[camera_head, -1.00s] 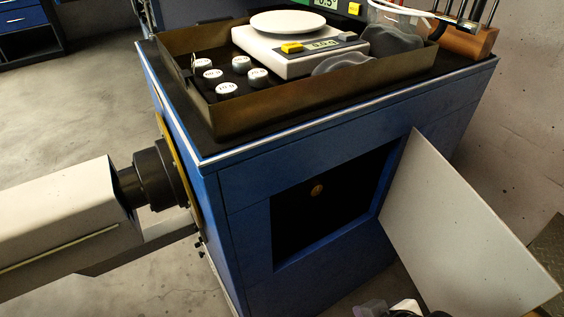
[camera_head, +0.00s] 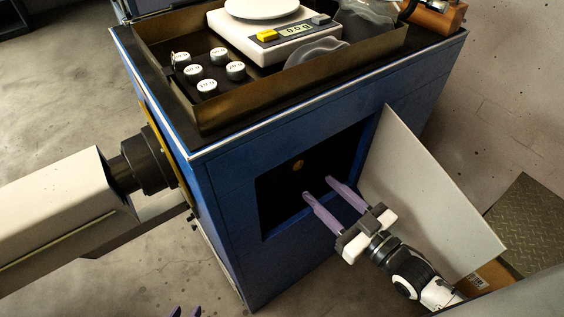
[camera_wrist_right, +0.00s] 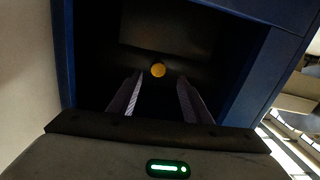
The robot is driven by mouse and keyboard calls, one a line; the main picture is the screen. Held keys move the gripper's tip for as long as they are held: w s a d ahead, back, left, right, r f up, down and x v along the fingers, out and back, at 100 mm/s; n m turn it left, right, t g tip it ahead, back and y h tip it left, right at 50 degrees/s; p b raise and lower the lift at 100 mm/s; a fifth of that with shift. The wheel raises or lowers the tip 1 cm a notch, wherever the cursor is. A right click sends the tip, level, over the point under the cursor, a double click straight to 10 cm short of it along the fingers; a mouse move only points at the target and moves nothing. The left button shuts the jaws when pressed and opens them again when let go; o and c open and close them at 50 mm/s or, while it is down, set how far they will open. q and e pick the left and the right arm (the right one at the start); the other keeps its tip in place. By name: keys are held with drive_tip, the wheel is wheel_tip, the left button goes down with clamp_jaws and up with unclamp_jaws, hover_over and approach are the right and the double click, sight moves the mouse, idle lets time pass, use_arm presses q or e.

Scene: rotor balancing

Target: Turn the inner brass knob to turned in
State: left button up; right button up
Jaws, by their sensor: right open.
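The inner brass knob (camera_head: 298,164) is a small round disc on the dark back wall inside the cabinet's square opening. It also shows in the right wrist view (camera_wrist_right: 157,70), straight ahead between the fingers. My right gripper (camera_head: 319,188) is open and empty, with its two purple fingers reaching into the opening from the lower right. Its fingertips are apart from the knob, which lies beyond them. In the right wrist view the fingers (camera_wrist_right: 159,78) stand on either side below the knob.
The blue cabinet (camera_head: 228,222) has an open grey door panel (camera_head: 425,185) at the opening's right, close to my right gripper. A brass-coloured tray (camera_head: 270,98) on top holds a scale (camera_head: 270,35) and several white-topped weights (camera_head: 206,84).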

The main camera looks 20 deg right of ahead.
sight(299, 166)
drive_tip(key=x, duration=0.6)
drive_tip(key=b+x, duration=0.1)
drive_tip(key=x, duration=0.3)
drive_tip(key=shift+w+r, duration=0.1)
drive_tip(key=shift+r, duration=0.25)
drive_tip(key=c, duration=1)
